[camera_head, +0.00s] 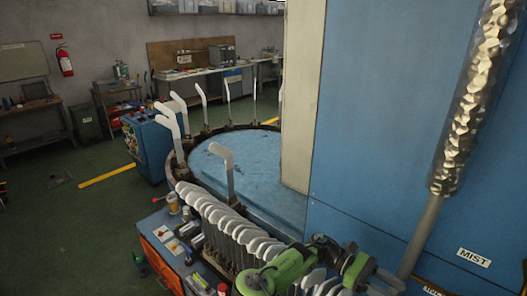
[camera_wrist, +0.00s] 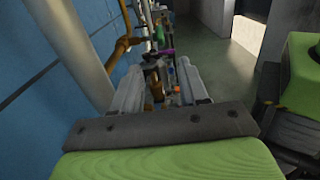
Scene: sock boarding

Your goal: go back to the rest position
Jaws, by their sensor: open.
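My gripper (camera_wrist: 161,78) is open in the wrist view, its two grey fingers apart with nothing held between them. It points along the blue machine wall (camera_wrist: 45,75). In the head view my green arm is folded low at the bottom, in front of the machine, and I cannot make out the fingertips there. A row of pale sock boards (camera_head: 232,222) stands beside my arm. More upright boards (camera_head: 203,98) stand around the round blue table (camera_head: 262,182). One board with a beige top (camera_head: 222,156) stands at its near edge.
The tall blue cabinet (camera_head: 400,110) with a MIST label and a shiny wrapped pipe (camera_head: 470,100) is close on the right. An orange-fronted cart (camera_head: 160,262) holds small items at lower left. A blue cart (camera_head: 146,150) stands behind. The green floor (camera_head: 75,225) at left is mostly clear.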

